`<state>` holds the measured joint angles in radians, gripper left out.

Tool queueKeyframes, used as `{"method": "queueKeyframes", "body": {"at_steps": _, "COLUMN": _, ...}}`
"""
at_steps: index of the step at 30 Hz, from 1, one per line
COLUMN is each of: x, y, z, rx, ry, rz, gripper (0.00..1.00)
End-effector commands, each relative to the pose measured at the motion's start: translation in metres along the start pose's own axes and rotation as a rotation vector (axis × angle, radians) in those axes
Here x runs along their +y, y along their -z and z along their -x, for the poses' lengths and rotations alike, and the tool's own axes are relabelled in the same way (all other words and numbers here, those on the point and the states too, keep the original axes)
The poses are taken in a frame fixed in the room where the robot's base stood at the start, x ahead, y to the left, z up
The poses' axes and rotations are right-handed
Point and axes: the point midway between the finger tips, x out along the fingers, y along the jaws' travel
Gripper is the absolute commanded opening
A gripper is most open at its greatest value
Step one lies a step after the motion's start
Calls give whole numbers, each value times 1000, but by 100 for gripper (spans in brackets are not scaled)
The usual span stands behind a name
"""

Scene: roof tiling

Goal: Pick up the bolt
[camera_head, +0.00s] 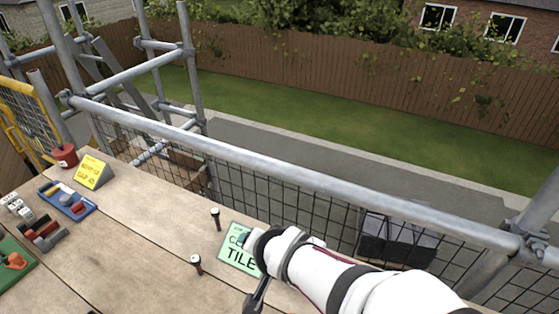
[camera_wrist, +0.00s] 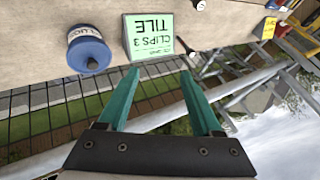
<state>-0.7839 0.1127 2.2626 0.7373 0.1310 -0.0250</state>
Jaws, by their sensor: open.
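Two bolt-like pieces with pale heads and dark shanks stand on the wooden boards. The farther bolt (camera_head: 215,218) is left of the green sign, and the nearer bolt (camera_head: 196,264) is below it in the head view. In the wrist view a pale-headed bolt (camera_wrist: 201,5) shows at the top edge, and a dark piece beside the sign may be the other. My gripper (camera_wrist: 158,75) is open with nothing between its teal fingers. It points toward the green sign, apart from both bolts. In the head view my arm hides most of the fingers.
The green clips sign (camera_head: 238,250) stands close to my arm; a blue-lidded tub (camera_wrist: 88,50) is beside it. A yellow sign (camera_head: 93,172), red pot (camera_head: 65,156) and blue tray (camera_head: 68,202) are at left. A scaffold rail (camera_head: 300,178) and mesh border the boards.

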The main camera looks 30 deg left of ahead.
Motion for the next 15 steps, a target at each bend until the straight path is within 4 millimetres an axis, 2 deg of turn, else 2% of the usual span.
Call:
{"method": "queueKeyframes", "body": {"at_steps": 1, "x": -35, "y": -22, "z": -38, "rx": 55, "ry": 12, "rz": 70, "gripper": 66}}
{"method": "queueKeyframes", "body": {"at_steps": 2, "x": -51, "y": -33, "z": -57, "rx": 110, "ry": 9, "rz": 108, "gripper": 66}}
{"method": "queueKeyframes", "body": {"at_steps": 3, "x": -68, "y": -53, "z": -77, "rx": 182, "ry": -8, "rz": 163, "gripper": 66}}
{"method": "queueKeyframes", "body": {"at_steps": 5, "x": -81, "y": -85, "z": -97, "rx": 287, "ry": -51, "rz": 250, "gripper": 66}}
{"method": "queueKeyframes", "body": {"at_steps": 7, "x": -86, "y": -120, "z": -107, "rx": 395, "ry": -104, "rz": 354, "gripper": 66}}
{"method": "queueKeyframes", "body": {"at_steps": 10, "x": -84, "y": -154, "z": -108, "rx": 503, "ry": -162, "rz": 470, "gripper": 66}}
{"method": "queueKeyframes", "body": {"at_steps": 12, "x": -83, "y": -164, "z": -107, "rx": 544, "ry": -185, "rz": 513, "gripper": 66}}
{"method": "queueKeyframes", "body": {"at_steps": 15, "x": -80, "y": -158, "z": -118, "rx": 562, "ry": -198, "rz": 527, "gripper": 66}}
